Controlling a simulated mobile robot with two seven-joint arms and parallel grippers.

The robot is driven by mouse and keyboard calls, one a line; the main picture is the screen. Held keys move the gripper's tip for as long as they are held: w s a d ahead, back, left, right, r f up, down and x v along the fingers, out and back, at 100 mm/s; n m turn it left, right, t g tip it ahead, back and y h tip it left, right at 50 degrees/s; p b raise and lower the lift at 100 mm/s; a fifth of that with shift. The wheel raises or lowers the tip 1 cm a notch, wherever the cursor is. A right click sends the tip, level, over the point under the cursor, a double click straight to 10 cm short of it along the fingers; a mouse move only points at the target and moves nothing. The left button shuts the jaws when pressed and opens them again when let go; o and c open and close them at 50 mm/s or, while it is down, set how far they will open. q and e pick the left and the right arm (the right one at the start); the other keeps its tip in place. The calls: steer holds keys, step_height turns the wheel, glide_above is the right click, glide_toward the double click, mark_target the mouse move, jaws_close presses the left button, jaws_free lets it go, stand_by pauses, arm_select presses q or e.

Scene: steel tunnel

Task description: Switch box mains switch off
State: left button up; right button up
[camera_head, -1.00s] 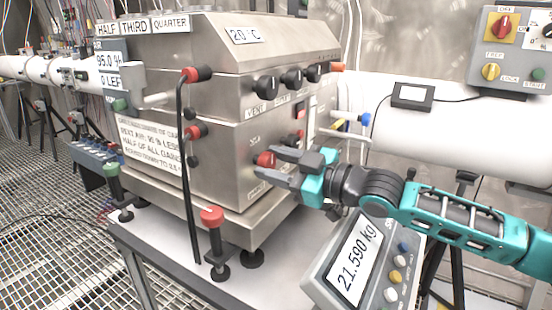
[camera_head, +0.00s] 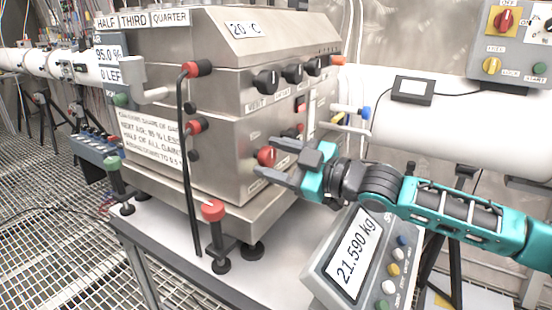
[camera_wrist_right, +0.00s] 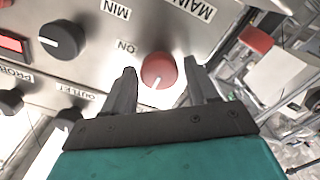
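The steel switch box (camera_head: 225,165) stands on a white-topped table. Its mains switch is a round red knob (camera_head: 266,156) low on its right-hand face. In the right wrist view the red knob (camera_wrist_right: 158,70) sits below an upside-down label starting "MAIN", with "ON" to its upper left. Its short white mark points down in that picture, away from "ON". My right gripper (camera_head: 272,160) is open, with one finger on each side of the knob. Contact with the knob cannot be told. My left gripper is not in view.
Black knobs (camera_head: 292,74) line the box above the red one. A scale display (camera_head: 355,255) reading 21.590 kg stands below my right arm. A white pipe (camera_head: 425,125) runs behind it. A red-topped foot (camera_head: 213,211) stands at the box's front corner.

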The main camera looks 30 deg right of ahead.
steer(key=shift+o, duration=0.9)
